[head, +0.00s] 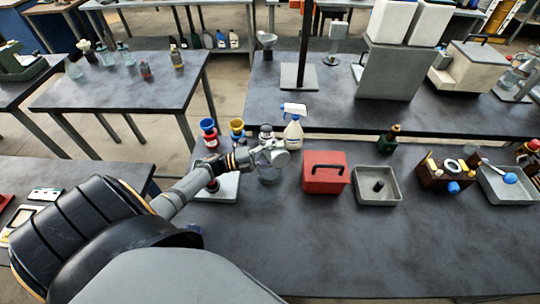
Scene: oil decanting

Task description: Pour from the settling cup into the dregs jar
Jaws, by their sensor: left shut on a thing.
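My left gripper (274,150) is in the head view near the middle of the bench, its arm coming in from the lower left. It is shut on a small clear vessel that looks like the settling cup (264,157), mostly hidden by the fingers. I cannot tell where the cup ends and the jar begins, nor any liquid or the cup's tilt. My right gripper is not in view.
A white spray bottle (293,133) stands just behind the gripper. A red box (325,173) and a grey tray (377,186) lie to the right. Red-blue (208,130) and yellow-blue (237,129) items stand behind left. The front bench is clear.

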